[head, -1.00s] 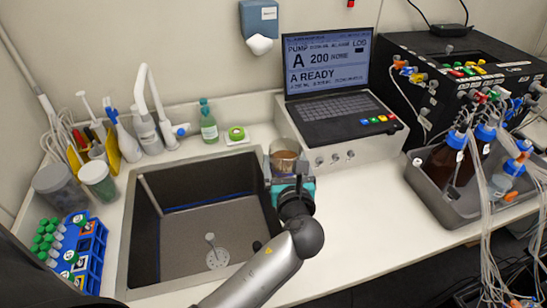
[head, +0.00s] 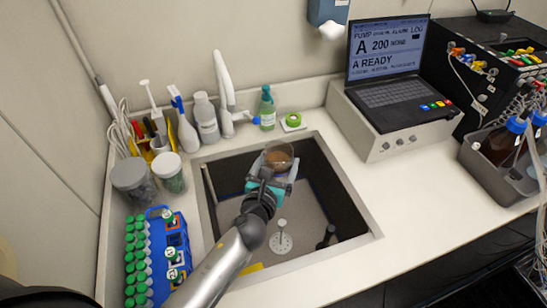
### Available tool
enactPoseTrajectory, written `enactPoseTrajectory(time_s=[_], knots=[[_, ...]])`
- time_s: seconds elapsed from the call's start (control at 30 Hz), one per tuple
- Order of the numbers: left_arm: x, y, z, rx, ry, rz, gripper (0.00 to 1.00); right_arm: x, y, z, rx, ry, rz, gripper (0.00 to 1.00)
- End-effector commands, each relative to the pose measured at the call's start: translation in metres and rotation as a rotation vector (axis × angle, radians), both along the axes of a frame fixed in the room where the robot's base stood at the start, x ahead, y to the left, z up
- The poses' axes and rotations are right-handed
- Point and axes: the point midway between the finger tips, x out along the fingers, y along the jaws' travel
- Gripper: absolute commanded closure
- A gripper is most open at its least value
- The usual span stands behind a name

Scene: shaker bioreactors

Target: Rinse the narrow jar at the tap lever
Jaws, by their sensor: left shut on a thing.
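My left gripper (head: 268,180) is shut on a clear jar (head: 279,158) with brown contents. The jar is held roughly upright over the far part of the sink (head: 350,200), and the gripper hides its lower part. The white tap (head: 224,85) stands behind the sink's back edge, left of the jar. Its small lever with a blue end (head: 254,120) points right. The jar appears in front of the tap and apart from it. My right gripper is out of view.
White bottles (head: 206,118) stand left of the tap. Lidded tubs (head: 134,183) and a blue tube rack (head: 158,250) stand on the left. A laptop (head: 388,75) is on the right.

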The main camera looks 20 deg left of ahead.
Motion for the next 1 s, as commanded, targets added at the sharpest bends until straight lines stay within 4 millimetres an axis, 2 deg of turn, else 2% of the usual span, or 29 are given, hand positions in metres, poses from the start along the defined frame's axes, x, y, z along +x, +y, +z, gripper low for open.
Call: enactPoseTrajectory(time_s=[0.17, 1.0], knots=[[0.005, 0.009, -0.002, 0.002, -0.002, -0.002, 0.77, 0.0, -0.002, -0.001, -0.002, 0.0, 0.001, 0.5], [0.046, 0.081, -0.018, 0.003, -0.002, -0.001, 0.77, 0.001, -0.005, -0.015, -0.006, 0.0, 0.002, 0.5]])
